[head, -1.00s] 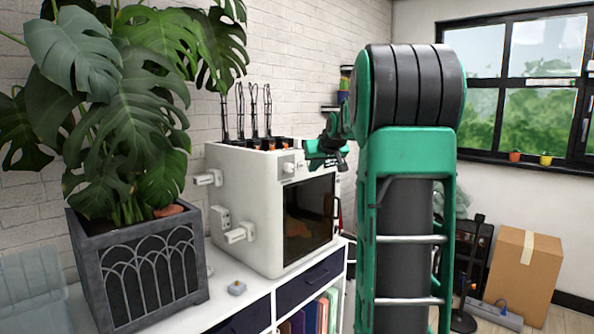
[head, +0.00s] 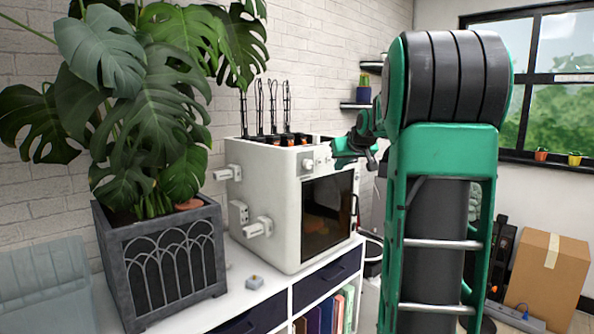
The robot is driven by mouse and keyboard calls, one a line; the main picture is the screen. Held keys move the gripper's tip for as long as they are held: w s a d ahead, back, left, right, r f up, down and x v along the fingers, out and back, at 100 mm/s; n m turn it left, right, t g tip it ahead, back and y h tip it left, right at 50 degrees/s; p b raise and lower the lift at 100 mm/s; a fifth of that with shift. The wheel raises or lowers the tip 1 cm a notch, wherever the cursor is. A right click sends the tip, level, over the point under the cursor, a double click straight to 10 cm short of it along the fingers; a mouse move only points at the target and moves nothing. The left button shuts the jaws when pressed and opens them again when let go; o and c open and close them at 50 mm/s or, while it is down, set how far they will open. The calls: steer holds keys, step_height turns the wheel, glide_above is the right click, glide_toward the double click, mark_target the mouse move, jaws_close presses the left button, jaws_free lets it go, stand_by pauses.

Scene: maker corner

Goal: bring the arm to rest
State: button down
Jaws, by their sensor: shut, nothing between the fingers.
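My gripper (head: 352,152) is a small green and dark shape at the end of my green arm, in front of the upper right corner of a white box-shaped machine (head: 270,207). It looks shut and holds nothing that I can see. My large green and black arm links fill the right of the centre and hide part of the room behind. I cannot tell the exact gap between my gripper and the machine.
The machine stands on a white cabinet (head: 217,312) with books below. A potted plant in a grey planter (head: 160,265) stands to its left. A small grey object (head: 255,282) lies before the machine. A cardboard box (head: 548,275) stands on the floor at right.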

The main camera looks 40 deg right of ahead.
steer(key=shift+a, duration=0.1)
steer(key=s+a+f+g+y, duration=0.1)
steer(key=s+a+f+g, duration=0.2)
steer(key=s+a+f, duration=0.5)
steer(key=s+a+f+g+y, duration=0.2)
steer(key=s+a+f, duration=0.6)
steer(key=s+a, duration=0.4)
steer(key=s+a+f+m+g+y, duration=0.1)
steer(key=s+a+f+g, duration=0.3)
steer(key=s+a+f, duration=0.4)
steer(key=s+a+y, duration=0.1)
steer(key=s+a, duration=0.1)
steer(key=s, duration=0.4)
steer(key=shift+s+a+g, duration=0.15)
steer(key=shift+s+g, duration=0.1)
steer(key=shift+g, duration=0.15)
steer(key=shift+w+f, duration=0.25)
steer(key=shift+w, duration=0.4)
